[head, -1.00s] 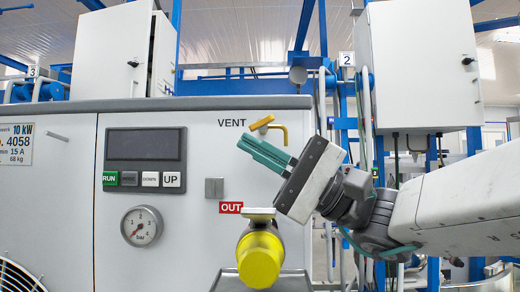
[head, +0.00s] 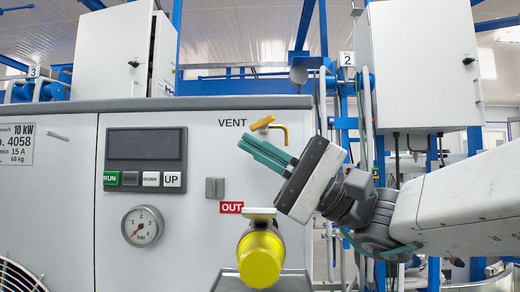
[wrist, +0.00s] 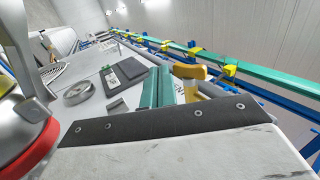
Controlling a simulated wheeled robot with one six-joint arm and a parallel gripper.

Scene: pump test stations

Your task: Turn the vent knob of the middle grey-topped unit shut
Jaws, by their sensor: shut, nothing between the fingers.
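The unit (head: 205,215) is a pale panel with a grey top edge, filling the left and middle of the head view. Its yellow vent knob (head: 262,123) sits beside the word VENT, above a bent brass pipe (head: 284,137). The knob's handle lies slightly tilted, its right end higher. My gripper (head: 262,153) has its green fingers shut and empty, just below the knob and apart from it in the picture; the depth gap is hard to tell. In the wrist view, the fingers (wrist: 156,88) point to the panel and the yellow knob (wrist: 190,72) shows to their right.
A yellow-capped outlet (head: 260,258) juts out below my gripper under the OUT label (head: 231,208). A gauge (head: 142,226) and a display with buttons (head: 146,143) are on the left. White cabinets (head: 422,65) and blue frames stand behind.

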